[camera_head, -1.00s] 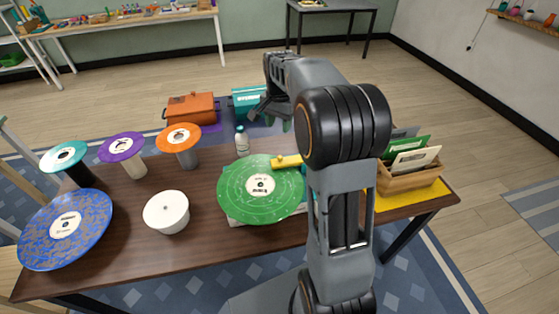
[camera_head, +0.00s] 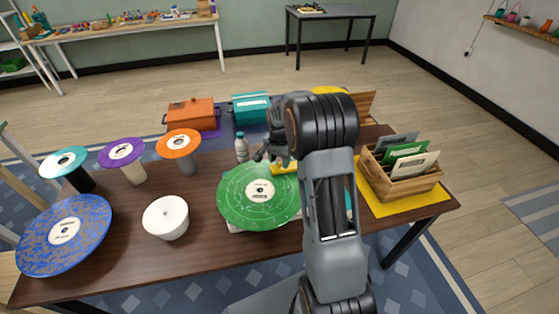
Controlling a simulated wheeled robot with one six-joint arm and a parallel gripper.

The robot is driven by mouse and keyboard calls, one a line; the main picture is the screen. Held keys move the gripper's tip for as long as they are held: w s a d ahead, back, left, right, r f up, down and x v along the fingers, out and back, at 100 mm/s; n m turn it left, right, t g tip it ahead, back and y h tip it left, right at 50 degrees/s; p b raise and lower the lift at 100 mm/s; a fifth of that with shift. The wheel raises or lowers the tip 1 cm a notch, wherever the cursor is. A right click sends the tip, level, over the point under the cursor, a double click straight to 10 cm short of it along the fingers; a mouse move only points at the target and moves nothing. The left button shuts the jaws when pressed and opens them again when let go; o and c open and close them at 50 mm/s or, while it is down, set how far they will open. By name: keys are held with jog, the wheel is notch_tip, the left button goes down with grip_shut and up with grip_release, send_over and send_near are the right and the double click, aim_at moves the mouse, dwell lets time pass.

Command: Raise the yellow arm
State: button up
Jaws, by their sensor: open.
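The yellow arm (camera_head: 283,169) shows only in part, at the back right edge of the green record (camera_head: 245,200) on the turntable. My own arm and gripper hide much of it, and I cannot tell its tilt. My gripper (camera_head: 270,157) points down just above the record's back edge, close over the yellow arm. Its fingers are apart with nothing visible held between them. I cannot tell whether they touch the yellow arm.
A bottle (camera_head: 242,150) stands just left of my gripper. A white round piece (camera_head: 166,218), a blue record (camera_head: 64,236) and several discs on stands are to the left. A wooden crate (camera_head: 405,190) holds sleeves at right. Orange (camera_head: 192,114) and teal (camera_head: 251,109) boxes stand behind.

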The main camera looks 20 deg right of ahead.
jog(key=shift+f, duration=0.3)
grip_shut()
dwell(0.4)
